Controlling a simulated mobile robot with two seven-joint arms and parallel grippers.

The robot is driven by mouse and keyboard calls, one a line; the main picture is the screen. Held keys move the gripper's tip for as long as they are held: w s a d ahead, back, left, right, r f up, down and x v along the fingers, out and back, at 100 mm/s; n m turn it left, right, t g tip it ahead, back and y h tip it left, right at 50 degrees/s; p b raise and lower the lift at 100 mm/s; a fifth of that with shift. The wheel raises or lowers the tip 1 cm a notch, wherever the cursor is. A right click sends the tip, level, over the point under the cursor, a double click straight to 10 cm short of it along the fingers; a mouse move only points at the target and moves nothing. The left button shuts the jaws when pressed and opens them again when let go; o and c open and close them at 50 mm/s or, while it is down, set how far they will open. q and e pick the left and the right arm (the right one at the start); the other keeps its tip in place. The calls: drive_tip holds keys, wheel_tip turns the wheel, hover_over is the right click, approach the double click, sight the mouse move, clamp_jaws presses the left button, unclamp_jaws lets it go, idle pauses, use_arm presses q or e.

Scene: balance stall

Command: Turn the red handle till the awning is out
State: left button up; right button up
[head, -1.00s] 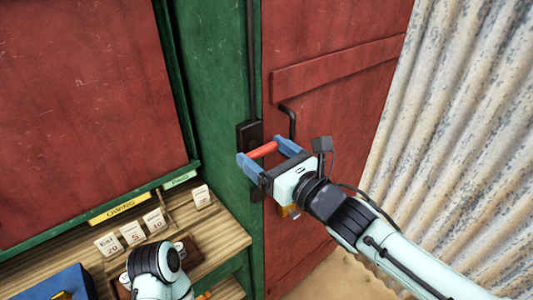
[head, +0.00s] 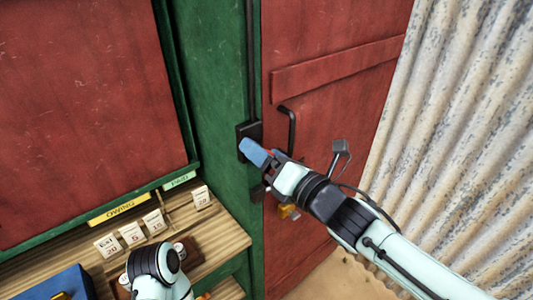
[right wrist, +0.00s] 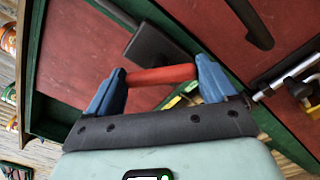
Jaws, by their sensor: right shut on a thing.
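The red handle shows in the right wrist view (right wrist: 160,76) as a short red bar between the two blue fingers of my right gripper (right wrist: 162,73). In the head view my right gripper (head: 262,153) is seen nearly edge-on, and only a sliver of red shows behind it. It is shut on the handle, in front of the green post. A dark crank box (head: 249,131) is fixed to the post just above the fingers. Part of my left arm shows at the bottom of the head view, but its gripper is not visible. No awning cloth can be made out.
A red door (head: 335,110) with a black pull (head: 291,130) stands close behind my right gripper. A corrugated metal wall (head: 450,140) is at right. A wooden counter (head: 222,228) with several number cards and a blue box (head: 55,284) lies at lower left.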

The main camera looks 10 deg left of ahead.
use_arm(q)
drive_tip(key=w+r+p, duration=0.7)
drive_tip(key=r, duration=0.2)
drive_tip(key=shift+w+r+t, duration=0.2)
drive_tip(key=shift+w+t, duration=0.15)
drive_tip(key=shift+t, duration=0.05)
use_arm(e)
drive_tip(key=shift+s+n, duration=0.1)
drive_tip(key=shift+n, duration=10.2)
